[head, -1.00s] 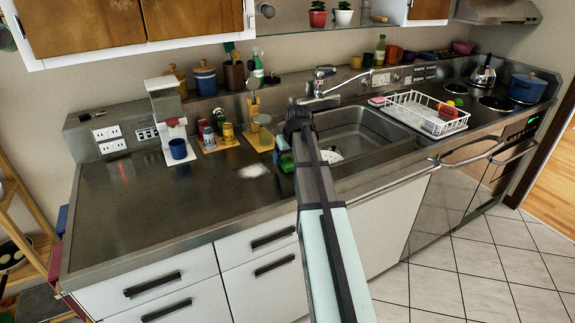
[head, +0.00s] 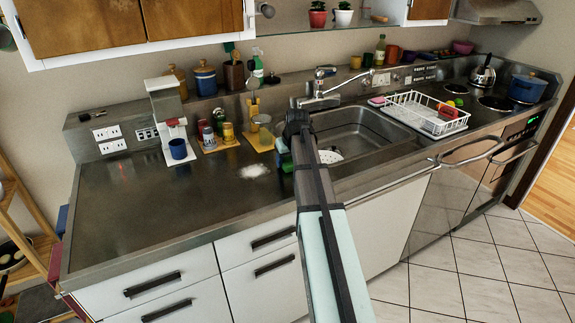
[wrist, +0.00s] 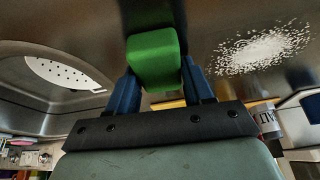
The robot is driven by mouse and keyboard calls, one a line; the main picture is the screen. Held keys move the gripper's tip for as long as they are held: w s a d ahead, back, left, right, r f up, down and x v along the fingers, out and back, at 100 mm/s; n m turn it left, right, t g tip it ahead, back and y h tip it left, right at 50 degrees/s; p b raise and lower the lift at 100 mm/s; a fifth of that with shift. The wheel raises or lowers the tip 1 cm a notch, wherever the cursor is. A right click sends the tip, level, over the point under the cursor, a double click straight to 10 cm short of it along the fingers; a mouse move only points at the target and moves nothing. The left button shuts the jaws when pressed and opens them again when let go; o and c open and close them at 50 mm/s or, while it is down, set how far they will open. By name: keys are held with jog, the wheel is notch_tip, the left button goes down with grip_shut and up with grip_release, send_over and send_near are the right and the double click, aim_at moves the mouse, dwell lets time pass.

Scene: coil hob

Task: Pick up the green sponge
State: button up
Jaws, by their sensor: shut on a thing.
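The green sponge (wrist: 153,62) is a small block between the two blue fingers of my gripper (wrist: 160,84) in the wrist view. The fingers are shut on its sides. In the head view my gripper (head: 284,150) is over the counter just left of the sink, and my arm hides much of it. Only a sliver of the sponge (head: 287,166) shows there, low beside the fingers. I cannot tell whether it touches the counter or hangs slightly above it.
A patch of white grains (head: 254,171) lies on the counter left of my gripper. The sink (head: 375,128) is to its right. Jars (head: 228,133) on a mat and a blue mug (head: 178,149) stand behind left.

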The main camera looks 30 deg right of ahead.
aim_at(287, 160)
notch_tip(287, 160, up, 10)
dwell(0.8)
jog(key=o, duration=0.4)
jog(key=c, duration=0.3)
jog(key=w+a+n+y, duration=0.1)
jog(key=a+n, duration=0.2)
jog(key=a, duration=0.2)
jog(key=w+a+f+n+y, duration=0.1)
jog(key=a+n, duration=0.2)
jog(key=a, duration=0.3)
jog(key=w+a+f+n+g+y, duration=0.1)
jog(key=a+n, duration=0.2)
jog(key=a, duration=0.3)
jog(key=shift+a+f, duration=0.15)
jog(key=shift+c, duration=0.2)
